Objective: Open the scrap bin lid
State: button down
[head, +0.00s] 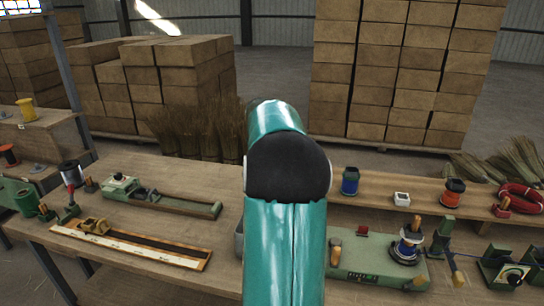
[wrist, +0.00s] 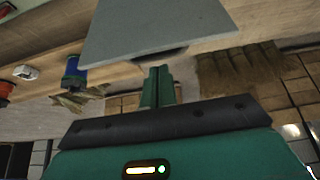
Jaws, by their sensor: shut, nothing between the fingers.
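A flat grey panel (wrist: 155,30), which looks like the scrap bin lid, fills the upper middle of the wrist view. A dark piece (wrist: 166,54) shows at its edge. My gripper (wrist: 157,72) is shut and empty, its green fingers together close to that edge; I cannot tell whether they touch it. In the head view only a sliver of a grey box (head: 239,238), likely the scrap bin, shows beside my teal arm. My arm hides the rest of it and my gripper there.
A blue spool (head: 350,181), a white box (head: 402,198) and a red-and-black spool (head: 453,192) stand on a shelf right of my arm. A green winding machine (head: 375,265) sits in front. Wooden and green fixtures (head: 130,243) lie on the left bench. Brooms and stacked boxes stand behind.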

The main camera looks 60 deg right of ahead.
jog(key=v, duration=1.2)
jog(key=shift+a+r, duration=0.1)
jog(key=shift+a, duration=0.1)
